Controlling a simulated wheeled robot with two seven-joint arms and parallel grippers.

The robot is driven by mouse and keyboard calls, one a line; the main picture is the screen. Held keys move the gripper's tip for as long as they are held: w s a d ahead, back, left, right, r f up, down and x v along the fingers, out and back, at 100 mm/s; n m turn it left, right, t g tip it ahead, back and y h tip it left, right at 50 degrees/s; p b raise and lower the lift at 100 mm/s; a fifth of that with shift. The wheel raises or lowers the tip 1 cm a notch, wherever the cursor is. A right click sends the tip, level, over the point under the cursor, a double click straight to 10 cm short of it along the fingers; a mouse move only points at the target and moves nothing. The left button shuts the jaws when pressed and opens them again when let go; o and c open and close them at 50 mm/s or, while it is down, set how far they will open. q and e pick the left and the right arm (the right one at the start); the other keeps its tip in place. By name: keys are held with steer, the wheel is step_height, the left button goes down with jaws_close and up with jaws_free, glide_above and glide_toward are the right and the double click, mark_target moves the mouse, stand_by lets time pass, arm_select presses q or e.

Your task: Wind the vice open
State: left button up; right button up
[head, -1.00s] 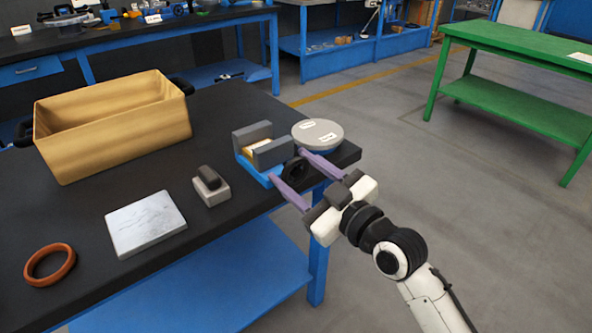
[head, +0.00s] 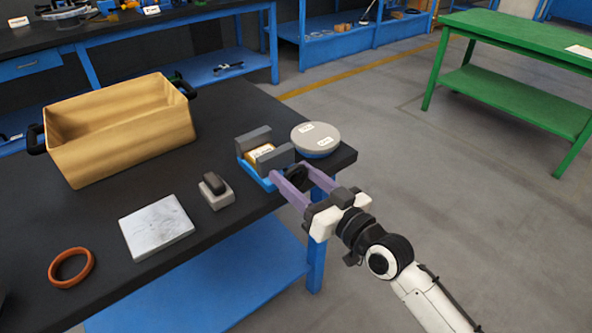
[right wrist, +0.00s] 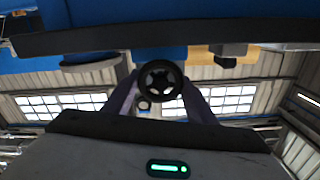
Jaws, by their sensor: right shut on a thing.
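The vice (head: 279,156) stands at the right edge of the black table, with a blue base and two grey jaws. A yellowish labelled block (head: 260,153) sits between the jaws. The vice's black handwheel (head: 296,174) faces the table's edge and is partly hidden by my fingers. My right gripper (head: 297,181) is shut on the handwheel, one purple finger on each side. The right wrist view shows the round spoked wheel (right wrist: 160,80) between both fingers. My left gripper is not in view.
A round grey-topped disc (head: 316,138) with labels stands close behind the vice. A grey block with a dark top (head: 216,193), a pale slab (head: 157,228), an orange ring (head: 71,267) and a large tan bin (head: 120,140) are on the table (head: 215,125).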

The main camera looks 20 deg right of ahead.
stand_by(0.3)
steer(key=o, duration=1.1)
steer(key=shift+c, duration=0.2)
steer(key=shift+s+d, duration=0.1)
steer(key=shift+s, duration=0.25)
steer(key=v, duration=0.9)
steer(key=shift+s, duration=0.25)
